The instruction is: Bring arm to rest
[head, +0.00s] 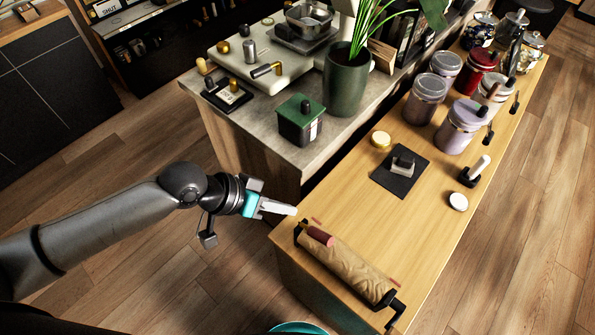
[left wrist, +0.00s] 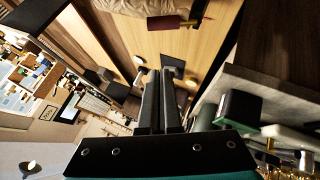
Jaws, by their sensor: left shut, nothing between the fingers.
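My left gripper (head: 280,208) is shut and empty. It is in the air beside the near left corner of the wooden counter (head: 440,195), with its arm reaching in from the left in the head view. Its shut fingers also show in the left wrist view (left wrist: 160,98), pointing towards the counter. My right gripper is not in view.
A paper roll on a black holder (head: 345,265) lies at the counter's near end, close to the gripper. A grey-topped counter (head: 265,135) holds a green box (head: 300,122) and a plant pot (head: 346,80). Several jars (head: 462,125) stand further back. The floor (head: 130,160) left of the counters is clear.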

